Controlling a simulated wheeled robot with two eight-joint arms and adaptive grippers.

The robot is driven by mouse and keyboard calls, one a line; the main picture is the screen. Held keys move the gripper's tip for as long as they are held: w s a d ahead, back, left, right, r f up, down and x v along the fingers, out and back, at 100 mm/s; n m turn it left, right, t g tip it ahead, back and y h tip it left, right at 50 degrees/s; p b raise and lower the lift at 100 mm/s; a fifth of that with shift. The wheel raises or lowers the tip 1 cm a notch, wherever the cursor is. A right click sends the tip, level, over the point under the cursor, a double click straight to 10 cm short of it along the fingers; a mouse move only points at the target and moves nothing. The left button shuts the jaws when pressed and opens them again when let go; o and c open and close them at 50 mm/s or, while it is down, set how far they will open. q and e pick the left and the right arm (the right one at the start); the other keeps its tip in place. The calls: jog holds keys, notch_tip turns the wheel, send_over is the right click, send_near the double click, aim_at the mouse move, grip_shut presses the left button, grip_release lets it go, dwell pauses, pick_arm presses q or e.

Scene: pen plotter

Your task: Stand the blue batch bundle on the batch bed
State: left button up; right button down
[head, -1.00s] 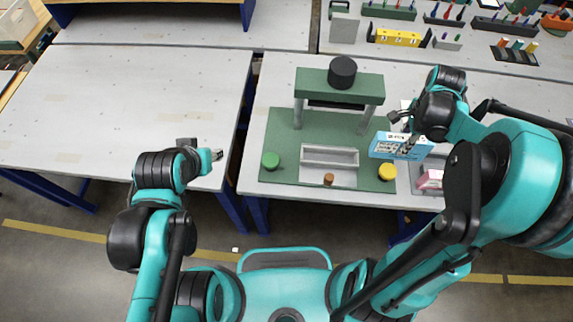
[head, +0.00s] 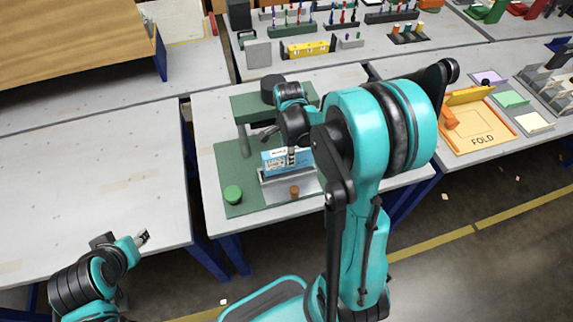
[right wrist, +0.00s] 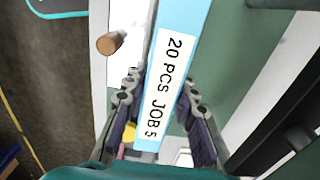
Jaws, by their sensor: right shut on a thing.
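The blue batch bundle (head: 273,160) is in the head view, its printed face towards me, over the back part of the pale grey rimmed tray, seemingly the batch bed (head: 307,185). I cannot tell whether it touches the bed. In the right wrist view the bundle (right wrist: 172,70) shows its narrow edge with the label "20 PCS JOB 5". My right gripper (head: 290,152) has its dark finger pads on either side of the bundle and is shut on it. My left gripper (head: 142,238) is empty at the lower left, off the table's front edge; its opening is unclear.
The plotter's green base (head: 231,170) carries a green button (head: 233,194) and a gantry (head: 242,103) behind the bed. A brown peg (head: 294,192) stands at the bed's front; it also shows in the right wrist view (right wrist: 110,43). My right arm hides the base's right side. The left table is clear.

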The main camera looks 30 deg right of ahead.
jog(key=shift+w+a+f, duration=0.1)
jog(key=shift+a+f, duration=0.1)
notch_tip(320, 180, down, 3)
jog(key=shift+f+b, duration=0.2)
jog(key=shift+b, duration=0.6)
jog(key=shift+f, duration=0.25)
jog(key=shift+f, duration=0.15)
jog(key=c, duration=1.2)
grip_release()
